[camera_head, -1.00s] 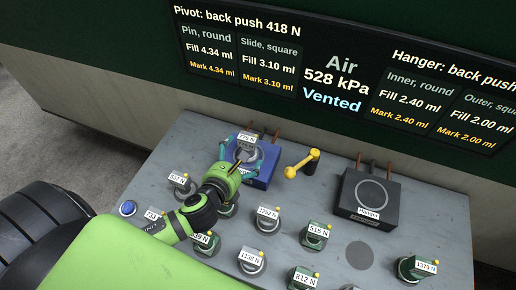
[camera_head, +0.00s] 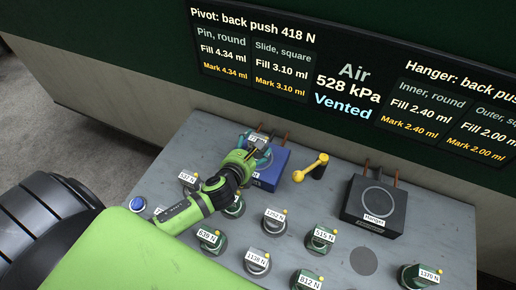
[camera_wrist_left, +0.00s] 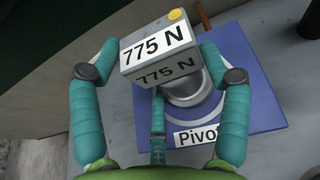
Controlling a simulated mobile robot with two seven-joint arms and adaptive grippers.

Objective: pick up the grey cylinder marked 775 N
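The grey cylinder marked 775 N (camera_wrist_left: 190,88) stands on the blue Pivot block (camera_wrist_left: 262,98), under a grey tag with a yellow dot. The tag also shows in the head view (camera_head: 258,138), where the gripper hides most of the cylinder. My left gripper (camera_wrist_left: 158,52) has its teal fingers spread around the tag and cylinder. The right finger is close to the tag's edge, and a gap shows beside the left finger. The third finger is in front of the cylinder; contact is unclear. My right gripper is not in view.
A yellow lever (camera_head: 311,168) stands just right of the blue block. A dark Hanger block (camera_head: 374,205) is farther right. Several other tagged cylinders, such as 1152 N (camera_head: 275,221) and 515 N (camera_head: 320,240), stand nearer on the grey table (camera_head: 440,232).

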